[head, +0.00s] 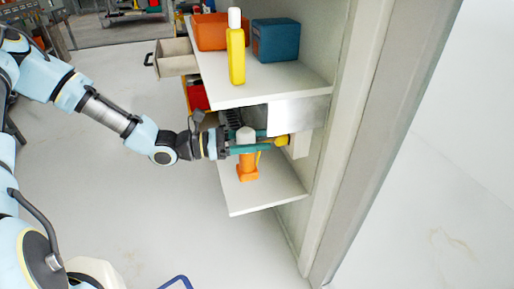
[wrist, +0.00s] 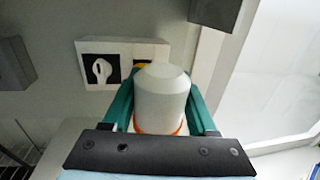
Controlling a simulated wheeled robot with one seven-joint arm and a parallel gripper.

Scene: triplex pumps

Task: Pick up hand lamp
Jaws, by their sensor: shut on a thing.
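The hand lamp (head: 247,168) has an orange body and a whitish rounded top; it is upright at the lower shelf. In the wrist view the lamp's pale top (wrist: 161,98) fills the space between the teal fingers, with an orange ring below it. My gripper (head: 266,141) reaches in from the left and is shut on the lamp, one finger on each side. I cannot tell whether the lamp's base touches the shelf. The fingertips are partly hidden behind the lamp in the wrist view.
The lower shelf (head: 262,200) is otherwise mostly bare. The upper shelf (head: 262,88) overhangs close above my gripper, carrying a yellow bottle (head: 236,55), an orange bin (head: 209,32) and a blue box (head: 276,40). A switch panel (wrist: 123,54) is behind the lamp. Open floor is at left.

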